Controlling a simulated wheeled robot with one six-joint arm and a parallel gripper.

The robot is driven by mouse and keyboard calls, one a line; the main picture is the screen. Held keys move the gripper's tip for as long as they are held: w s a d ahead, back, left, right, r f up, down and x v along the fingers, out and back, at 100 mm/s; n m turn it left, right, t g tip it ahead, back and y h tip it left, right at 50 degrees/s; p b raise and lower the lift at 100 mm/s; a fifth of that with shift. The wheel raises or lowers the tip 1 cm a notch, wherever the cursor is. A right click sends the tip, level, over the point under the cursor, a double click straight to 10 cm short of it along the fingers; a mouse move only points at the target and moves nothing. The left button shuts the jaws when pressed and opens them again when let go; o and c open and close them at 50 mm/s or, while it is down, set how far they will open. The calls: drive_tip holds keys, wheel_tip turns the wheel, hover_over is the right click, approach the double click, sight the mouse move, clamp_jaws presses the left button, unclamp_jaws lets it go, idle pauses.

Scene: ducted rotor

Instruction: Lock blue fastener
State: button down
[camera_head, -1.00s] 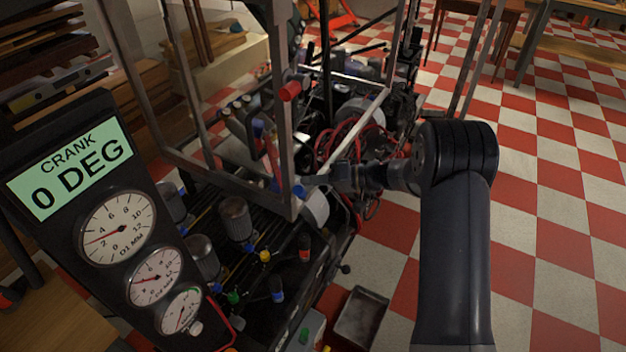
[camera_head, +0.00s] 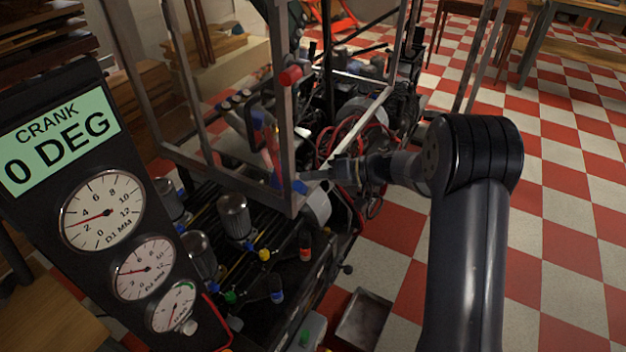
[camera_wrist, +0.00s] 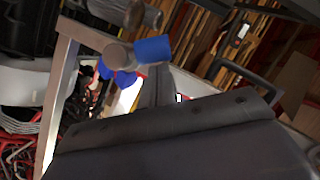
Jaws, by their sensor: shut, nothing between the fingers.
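The blue fastener (camera_head: 299,187) sits at the lower corner of the grey metal frame (camera_head: 283,120) in the head view. In the wrist view a blue cylinder (camera_wrist: 153,50) on a grey stub stands just beyond the fingers; I take it to be the same fastener. My gripper (camera_head: 308,175) is shut and empty, its tip close beside the fastener. The wrist view shows the gripper's dark fingers (camera_wrist: 160,86) pointing toward the blue cylinder; I cannot tell whether they touch it. The fastener's far side is hidden.
A red fastener (camera_head: 290,76) sits higher on the frame post. Another blue part (camera_wrist: 118,77) lies behind the frame. A gauge panel (camera_head: 100,215) reading "0 DEG" stands at the left. Engine parts and red cables (camera_head: 345,138) crowd behind the frame. The checkered floor (camera_head: 565,200) at right is open.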

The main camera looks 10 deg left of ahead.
sight(301, 191)
drive_tip(key=s+n+b, duration=0.1)
drive_tip(key=b, duration=0.3)
drive_tip(key=f+n+t+h+b, duration=0.1)
drive_tip(key=b, duration=0.4)
drive_tip(key=shift+s+a+f, duration=0.15)
drive_tip(key=shift+s+a, duration=0.15)
drive_tip(key=shift+s, duration=0.1)
drive_tip(key=n+b, duration=0.1)
drive_tip(key=b, duration=0.2)
drive_tip(key=s+n+t+b, duration=0.1)
drive_tip(key=b, duration=0.2)
drive_tip(key=t+h+b, duration=0.1)
drive_tip(key=b, duration=0.2)
drive_tip(key=shift+s+a+f+n, duration=0.25)
drive_tip(key=shift+n, duration=0.15)
drive_tip(key=shift+s+b, duration=0.15)
drive_tip(key=shift+b, duration=0.6)
drive_tip(key=shift+s+a+f+b, duration=0.2)
drive_tip(key=shift+s+b, duration=0.15)
drive_tip(key=shift+b, duration=0.65)
drive_tip(key=shift+r, duration=0.1)
drive_tip(key=s+d+r+p, duration=0.2)
drive_tip(key=d+r+p, duration=0.2)
drive_tip(key=d+r, duration=0.4)
drive_tip(key=shift+s, duration=0.2)
